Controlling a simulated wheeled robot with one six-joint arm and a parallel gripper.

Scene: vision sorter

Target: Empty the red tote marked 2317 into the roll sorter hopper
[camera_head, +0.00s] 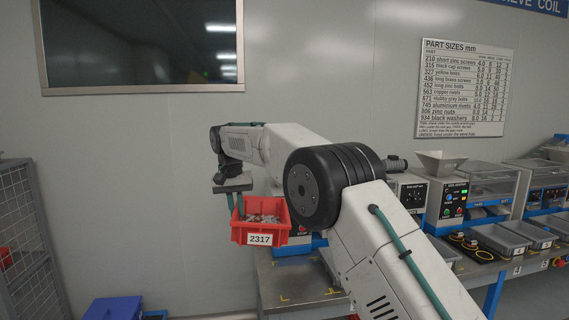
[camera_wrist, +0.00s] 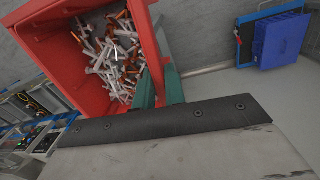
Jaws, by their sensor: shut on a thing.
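The red tote (camera_head: 262,233) carries a white label reading 2317 and hangs from my gripper (camera_head: 236,207) left of the workbench. It looks about upright in the head view. In the wrist view the tote (camera_wrist: 152,48) fills the upper left, and my gripper (camera_wrist: 160,88) is shut on its near wall with green fingers. Many small metal fasteners (camera_wrist: 115,55), silvery and copper-coloured, lie inside. Hoppers stand on the machines at the right, among them a pale funnel-shaped hopper (camera_head: 441,160). I cannot tell which one is the roll sorter's.
The workbench (camera_head: 292,285) has a bare, yellow-marked left end below the tote. Grey trays (camera_head: 500,238) stand farther right. A blue bin (camera_head: 114,308) is on the floor at lower left, near a mesh cage (camera_head: 22,240) holding a red thing. A part-size chart (camera_head: 462,88) hangs on the wall.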

